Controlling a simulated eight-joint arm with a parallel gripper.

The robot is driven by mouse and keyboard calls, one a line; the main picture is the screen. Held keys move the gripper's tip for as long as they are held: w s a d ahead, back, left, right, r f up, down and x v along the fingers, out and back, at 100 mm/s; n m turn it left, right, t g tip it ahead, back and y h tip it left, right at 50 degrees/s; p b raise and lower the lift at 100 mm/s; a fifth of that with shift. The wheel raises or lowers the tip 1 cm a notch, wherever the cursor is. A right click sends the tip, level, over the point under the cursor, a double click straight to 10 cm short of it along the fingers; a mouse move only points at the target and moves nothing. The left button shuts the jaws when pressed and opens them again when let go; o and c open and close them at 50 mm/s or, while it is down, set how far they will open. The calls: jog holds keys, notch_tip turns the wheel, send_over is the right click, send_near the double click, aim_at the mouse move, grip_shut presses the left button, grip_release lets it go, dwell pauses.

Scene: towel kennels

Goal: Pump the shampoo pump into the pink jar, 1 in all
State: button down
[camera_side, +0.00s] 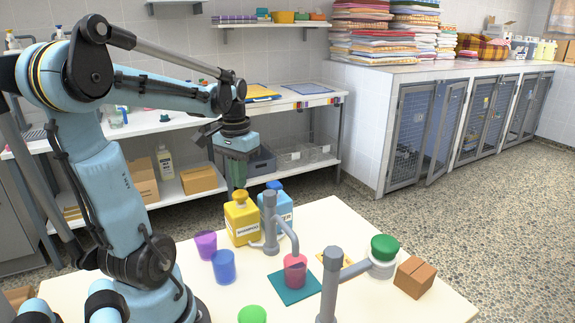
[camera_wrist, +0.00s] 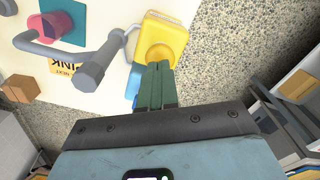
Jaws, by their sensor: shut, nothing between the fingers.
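The pink jar (camera_side: 295,274) stands on a teal mat (camera_side: 291,290); it also shows in the wrist view (camera_wrist: 54,25). A grey spout on a post (camera_side: 269,222) curves down to the jar's top. A yellow pump bottle (camera_side: 241,226) and a blue bottle (camera_side: 283,212) stand behind that post; their labels are too small to read, so I cannot tell which is shampoo. My gripper (camera_side: 238,185) is shut and empty, pointing down just above the yellow bottle's pump head. In the wrist view its green fingers (camera_wrist: 157,68) overlap the yellow bottle's edge (camera_wrist: 175,35) and partly hide the blue bottle (camera_wrist: 132,85).
A purple cup (camera_side: 206,245) and a blue cup (camera_side: 223,268) stand left of the jar. A second grey post (camera_side: 329,285) with an arm, a green-topped white container (camera_side: 384,262) and a brown box (camera_side: 416,277) are at right. A yellow card (camera_wrist: 65,72) lies near the mat.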

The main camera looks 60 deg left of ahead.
jog(key=shift+f, duration=0.2)
jog(key=shift+f, duration=1.25)
jog(key=shift+r, duration=0.1)
jog(key=shift+r, duration=1.35)
jog(key=shift+r, duration=3)
